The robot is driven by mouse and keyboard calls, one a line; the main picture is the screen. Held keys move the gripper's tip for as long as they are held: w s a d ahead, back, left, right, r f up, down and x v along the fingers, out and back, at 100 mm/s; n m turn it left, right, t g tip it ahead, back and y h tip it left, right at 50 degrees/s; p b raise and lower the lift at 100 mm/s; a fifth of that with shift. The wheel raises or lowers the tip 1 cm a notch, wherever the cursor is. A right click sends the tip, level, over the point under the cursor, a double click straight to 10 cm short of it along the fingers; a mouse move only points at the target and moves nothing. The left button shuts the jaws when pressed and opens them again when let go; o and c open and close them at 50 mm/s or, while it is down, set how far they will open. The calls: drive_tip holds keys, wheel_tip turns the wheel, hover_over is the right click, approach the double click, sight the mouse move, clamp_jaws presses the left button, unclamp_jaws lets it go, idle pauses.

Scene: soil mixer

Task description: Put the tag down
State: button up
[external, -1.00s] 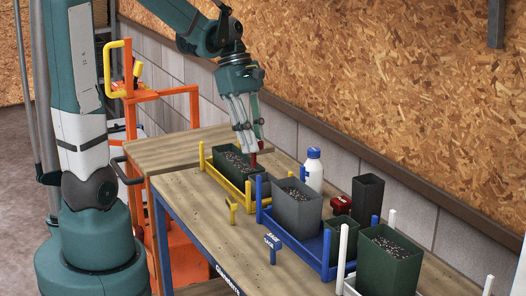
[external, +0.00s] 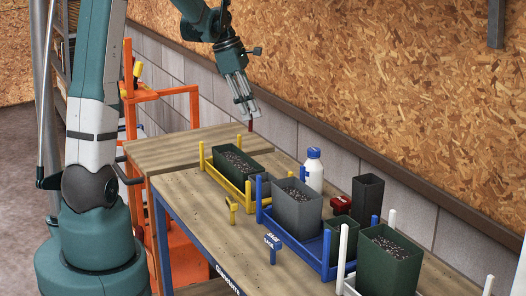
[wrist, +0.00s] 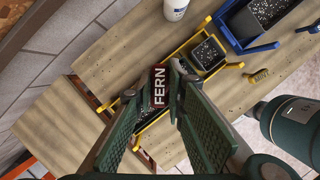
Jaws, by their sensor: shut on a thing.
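My gripper (external: 247,112) is raised above the far end of the wooden table and shut on a dark red tag (external: 251,126). In the wrist view the tag (wrist: 159,86) shows white letters reading "FERN" and sits between the two green finger pads (wrist: 165,72). The tag appears to hang clear of the table, near the rear corner of the yellow rack. The yellow rack (external: 207,166) holds a dark green planter (external: 225,169) with speckled soil. In the wrist view the tag and fingers hide part of the rack.
A blue rack (external: 299,250) with a grey planter (external: 297,216) stands nearer the camera. A white bottle (external: 314,173) and a red object (external: 341,205) stand behind. A yellow tag (external: 232,204) and a blue tag (external: 272,244) are at the front. The table's far left is bare.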

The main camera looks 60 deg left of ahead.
drive_tip(key=a+f+n+y, duration=0.1)
drive_tip(key=a+f+n, duration=0.2)
drive_tip(key=a, duration=1.5)
drive_tip(key=s+a+f+n+t+y, duration=0.1)
drive_tip(key=a+f+n, duration=0.3)
drive_tip(key=a, duration=1.4)
drive_tip(key=shift+a+f+n+y, duration=0.2)
drive_tip(key=shift+n+y, duration=0.1)
drive_tip(key=shift+n, duration=0.3)
drive_tip(key=shift+s, duration=0.1)
wheel_tip(320, 180, down, 6)
drive_tip(key=shift+f, duration=1.95)
drive_tip(key=shift+f, duration=0.15)
